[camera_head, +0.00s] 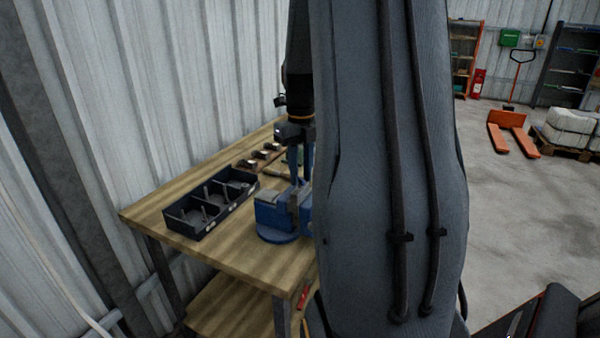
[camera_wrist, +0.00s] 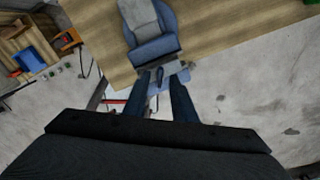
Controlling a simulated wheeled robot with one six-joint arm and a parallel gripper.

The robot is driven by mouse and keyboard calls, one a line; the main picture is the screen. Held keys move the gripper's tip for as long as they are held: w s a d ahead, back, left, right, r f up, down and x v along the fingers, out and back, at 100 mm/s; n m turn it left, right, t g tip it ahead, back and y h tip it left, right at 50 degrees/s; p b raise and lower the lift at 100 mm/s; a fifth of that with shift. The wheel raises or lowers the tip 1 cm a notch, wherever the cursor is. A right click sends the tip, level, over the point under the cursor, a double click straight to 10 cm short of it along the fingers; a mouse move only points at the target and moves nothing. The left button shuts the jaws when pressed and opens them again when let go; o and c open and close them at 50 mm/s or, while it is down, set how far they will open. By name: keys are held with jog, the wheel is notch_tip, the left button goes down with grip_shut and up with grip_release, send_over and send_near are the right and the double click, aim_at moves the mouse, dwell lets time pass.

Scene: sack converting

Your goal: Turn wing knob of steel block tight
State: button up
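A blue bench vise (camera_head: 272,216) stands at the front of the wooden bench, partly hidden by my arm. In the wrist view the vise (camera_wrist: 152,48) lies just beyond my fingertips. My gripper (camera_head: 299,180) points down over the vise. In the wrist view my gripper (camera_wrist: 160,80) has its two blue fingers apart, with a small dark part between the tips; contact cannot be told. A light grey metal piece (camera_wrist: 176,68) is at the vise jaws by the fingertips. I cannot make out a wing knob. Several small steel blocks (camera_head: 260,154) sit farther back on the bench.
A dark compartment tray (camera_head: 210,205) with upright pegs lies left of the vise. The corrugated wall (camera_head: 190,90) closes off the bench's far side. An orange pallet truck (camera_head: 512,138) and a pallet with white sacks (camera_head: 572,128) stand off right. The concrete floor (camera_head: 530,220) there is clear.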

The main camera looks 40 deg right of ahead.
aim_at(301, 178)
jog(key=shift+w+r, duration=0.1)
jog(key=shift+r, duration=0.4)
notch_tip(301, 178, up, 7)
jog(key=shift+f+b, duration=0.1)
jog(key=shift+b, duration=1)
jog(key=s+a+f+m, duration=0.2)
jog(key=a+f+m, duration=0.3)
jog(key=a+m, duration=0.4)
jog(key=s+a+f+m+t, duration=0.1)
jog(key=s+a+f+m, duration=0.2)
jog(key=a+f+m, duration=0.3)
jog(key=s+a+f+m, duration=0.3)
jog(key=a+f+m, duration=0.2)
jog(key=a+m, duration=0.9)
jog(key=m, duration=0.5)
jog(key=shift+s+f+b, duration=0.25)
jog(key=shift+f+b, duration=0.1)
